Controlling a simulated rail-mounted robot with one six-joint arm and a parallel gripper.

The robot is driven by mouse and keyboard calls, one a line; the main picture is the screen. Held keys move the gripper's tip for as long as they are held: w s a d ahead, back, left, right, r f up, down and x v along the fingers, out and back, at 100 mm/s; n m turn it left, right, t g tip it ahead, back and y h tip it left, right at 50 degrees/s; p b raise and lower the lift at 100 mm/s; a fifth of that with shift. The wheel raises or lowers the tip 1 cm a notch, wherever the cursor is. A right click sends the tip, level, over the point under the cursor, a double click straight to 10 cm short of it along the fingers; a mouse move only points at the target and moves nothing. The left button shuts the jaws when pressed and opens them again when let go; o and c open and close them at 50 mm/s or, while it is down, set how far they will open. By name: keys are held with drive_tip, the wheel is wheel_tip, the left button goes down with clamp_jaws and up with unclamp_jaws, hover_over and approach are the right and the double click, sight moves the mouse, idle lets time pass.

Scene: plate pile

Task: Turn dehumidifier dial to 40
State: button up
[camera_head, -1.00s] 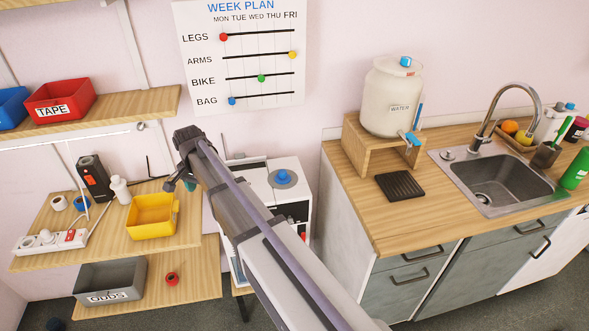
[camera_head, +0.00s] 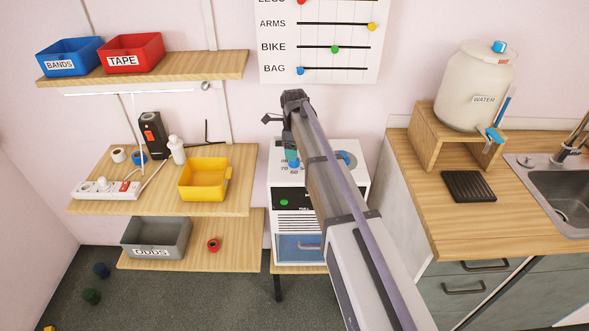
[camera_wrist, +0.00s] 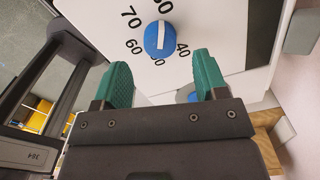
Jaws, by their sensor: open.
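The white dehumidifier (camera_head: 294,222) stands between the shelves and the counter, partly hidden by my arm. Its blue dial (camera_wrist: 159,39) has a white bar running nearly upright in the wrist view, between the marks 80 and 50; which end is the pointer I cannot tell. The 40 mark (camera_wrist: 182,49) is to the dial's lower right. In the head view the dial (camera_head: 292,162) shows beside my arm. My gripper (camera_wrist: 160,72) is open and empty, its teal fingers apart, with the dial beyond the gap. No contact is visible. My gripper (camera_head: 289,147) also shows in the head view.
A second blue knob (camera_head: 342,157) sits on the dehumidifier's top, right of my arm. Shelves with a yellow bin (camera_head: 205,180) stand left. The counter (camera_head: 440,215) with a water jug (camera_head: 474,85) stands right. A green button (camera_head: 284,202) is on the front.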

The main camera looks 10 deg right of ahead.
wheel_tip(320, 180, down, 5)
drive_tip(key=b, duration=0.3)
drive_tip(key=shift+r, duration=0.1)
drive_tip(key=c, duration=0.9)
